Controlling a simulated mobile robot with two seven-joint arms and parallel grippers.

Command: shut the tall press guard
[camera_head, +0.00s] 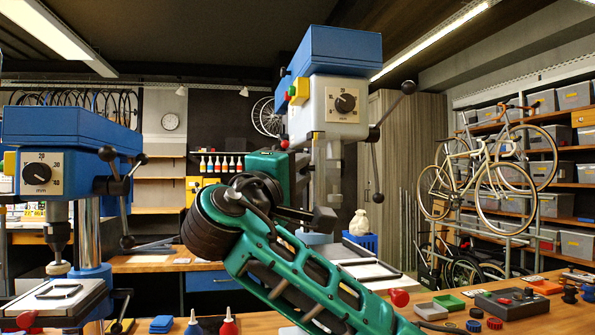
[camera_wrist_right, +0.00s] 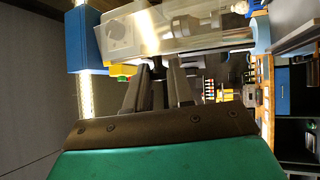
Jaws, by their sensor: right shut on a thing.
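The tall press (camera_head: 333,105), with a blue top and a grey dial face, stands at the centre behind my right arm. Its clear guard (camera_head: 335,170) shows faintly below the head; in the right wrist view, the guard (camera_wrist_right: 205,45) is a see-through panel in front of the press. My right gripper (camera_wrist_right: 160,65) is at the guard's edge, its two dark fingers closed on a small dark part of it. In the head view my green hand and wrist hide the fingertips and part of the press column. How far the guard is swung is hard to tell. My left gripper is out of view.
A shorter blue press (camera_head: 65,140) stands at the left, its lever handles reaching toward the middle. A grey box (camera_head: 512,303) and small trays lie on the bench at the right. Bicycles (camera_head: 490,180) stand behind.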

